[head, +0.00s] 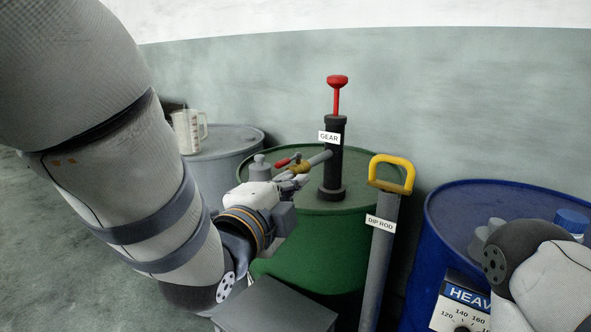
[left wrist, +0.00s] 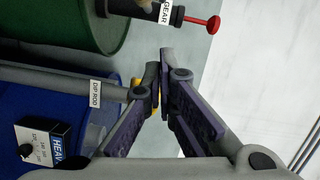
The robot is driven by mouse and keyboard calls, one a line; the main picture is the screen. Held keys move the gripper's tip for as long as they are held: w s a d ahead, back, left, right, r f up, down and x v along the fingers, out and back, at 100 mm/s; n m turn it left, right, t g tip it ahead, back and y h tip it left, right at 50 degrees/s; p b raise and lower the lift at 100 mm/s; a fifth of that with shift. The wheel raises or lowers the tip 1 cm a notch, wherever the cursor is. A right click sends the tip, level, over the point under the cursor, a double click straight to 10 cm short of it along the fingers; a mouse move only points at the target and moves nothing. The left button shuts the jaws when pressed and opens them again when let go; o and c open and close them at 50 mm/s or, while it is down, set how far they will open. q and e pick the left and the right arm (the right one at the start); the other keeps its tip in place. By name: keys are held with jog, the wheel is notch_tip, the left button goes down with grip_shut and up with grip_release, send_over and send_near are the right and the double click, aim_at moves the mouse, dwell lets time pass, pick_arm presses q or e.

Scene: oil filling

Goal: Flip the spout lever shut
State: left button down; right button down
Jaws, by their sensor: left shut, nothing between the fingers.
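The dark pump (head: 333,160) labelled GEAR stands upright on the green drum (head: 325,265). Its grey spout (head: 319,158) points left and ends in a brass valve (head: 300,167). The red spout lever (head: 287,160) sits at the valve and points left; its exact angle is hard to tell. My left gripper (head: 297,181) is just below and in front of the valve, shut and empty; contact cannot be told. In the left wrist view its fingertips (left wrist: 160,68) are together, and the pump (left wrist: 158,12) shows at the top; the lever does not show there. My right gripper is out of view.
A grey dip rod with a yellow handle (head: 391,172) stands right of the gripper. A blue drum (head: 450,215) and a HEAVY-labelled dial box (head: 462,302) are at right. A clear jug (head: 187,132) stands on a grey drum (head: 225,150) at left.

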aim_at(287, 161)
pick_arm(q)
jog(key=w+f, duration=0.1)
jog(key=w, duration=0.9)
jog(key=shift+f+b, duration=0.15)
jog(key=shift+b, duration=0.3)
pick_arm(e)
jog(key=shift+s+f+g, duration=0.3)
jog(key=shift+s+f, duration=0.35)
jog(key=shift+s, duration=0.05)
pick_arm(q)
jog(key=shift+w, duration=0.1)
